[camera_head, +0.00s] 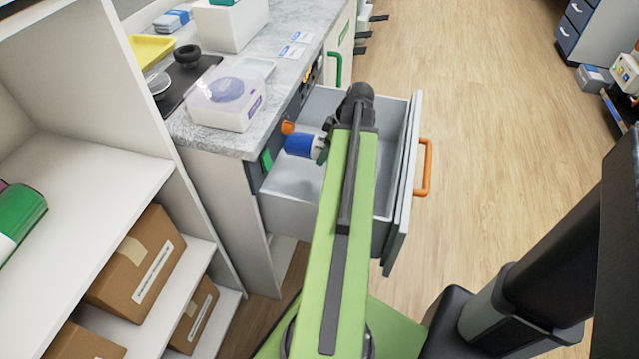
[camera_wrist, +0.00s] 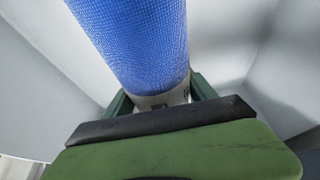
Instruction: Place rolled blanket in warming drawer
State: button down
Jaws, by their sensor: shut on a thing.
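The rolled blanket (camera_head: 300,145) is blue with a pale band at one end; in the wrist view its blue woven side (camera_wrist: 135,40) fills the top middle. The warming drawer (camera_head: 290,182) is pulled open, grey inside, with an orange handle (camera_head: 425,167) on its front. My gripper (camera_head: 323,150) is over the drawer's opening and shut on the blanket's banded end. Its dark green fingers (camera_wrist: 160,96) stand on both sides of that end in the wrist view. Grey drawer walls surround the blanket there. I cannot tell whether it touches the drawer's floor.
A counter (camera_head: 215,135) with a clear-topped white box (camera_head: 225,98) stands left of the drawer. White shelves (camera_head: 95,180) with cardboard boxes (camera_head: 137,262) and a green roll (camera_head: 18,218) are at the near left. The wooden floor at right is mostly clear.

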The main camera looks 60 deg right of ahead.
aim_at(320, 177)
jog(key=shift+f+b, duration=5.15)
jog(key=shift+b, duration=0.05)
jog(key=shift+c, duration=1.4)
grip_release()
jog(key=shift+r, duration=0.1)
jog(key=shift+r+p, duration=0.6)
jog(key=shift+p, duration=0.1)
jog(key=p+v, duration=1)
jog(key=v, duration=0.1)
jog(key=shift+s+r, duration=0.1)
jog(key=shift+r, duration=0.05)
